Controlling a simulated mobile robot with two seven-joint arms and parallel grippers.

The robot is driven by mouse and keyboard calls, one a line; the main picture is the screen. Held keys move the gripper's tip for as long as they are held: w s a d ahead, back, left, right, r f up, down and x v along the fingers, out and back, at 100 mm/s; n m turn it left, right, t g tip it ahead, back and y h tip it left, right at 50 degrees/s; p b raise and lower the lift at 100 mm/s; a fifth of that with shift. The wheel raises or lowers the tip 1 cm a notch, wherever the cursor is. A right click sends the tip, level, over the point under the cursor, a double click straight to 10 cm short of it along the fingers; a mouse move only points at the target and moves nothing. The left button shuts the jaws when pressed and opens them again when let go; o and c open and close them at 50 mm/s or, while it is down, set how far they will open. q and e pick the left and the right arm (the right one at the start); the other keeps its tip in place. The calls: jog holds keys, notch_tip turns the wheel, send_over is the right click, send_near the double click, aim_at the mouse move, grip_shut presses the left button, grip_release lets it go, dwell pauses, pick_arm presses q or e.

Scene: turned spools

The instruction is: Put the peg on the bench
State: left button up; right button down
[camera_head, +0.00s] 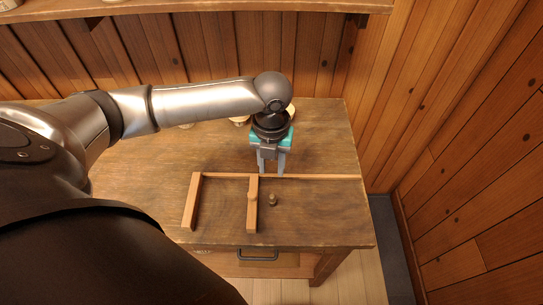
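A small brown turned piece, which looks like the peg (272,200), stands on the wooden bench (320,215), just right of the middle wooden strip. My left gripper (272,170) points down over the bench, behind the small piece and near the long back strip. Its two grey fingers are apart and I see nothing between them. The gripper and the piece look apart. My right gripper is not in view.
Light wooden strips (193,202) form a low frame on the bench; the middle strip (252,215) has a small rounded bump. Pale round things (239,120) stand at the back, partly behind my arm. A drawer handle (258,255) is at the front. The bench's right side is clear.

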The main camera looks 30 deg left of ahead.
aim_at(272, 196)
pick_arm(q)
notch_tip(272, 196, down, 10)
jog(key=shift+s+r+b, duration=0.1)
jog(key=shift+r+b, duration=0.15)
jog(key=shift+b, duration=0.15)
jog(key=shift+s+d+f, duration=0.1)
jog(key=shift+f, duration=1.2)
jog(key=shift+s+d+f, duration=0.1)
jog(key=shift+f, duration=1.2)
jog(key=shift+c, duration=0.3)
grip_shut()
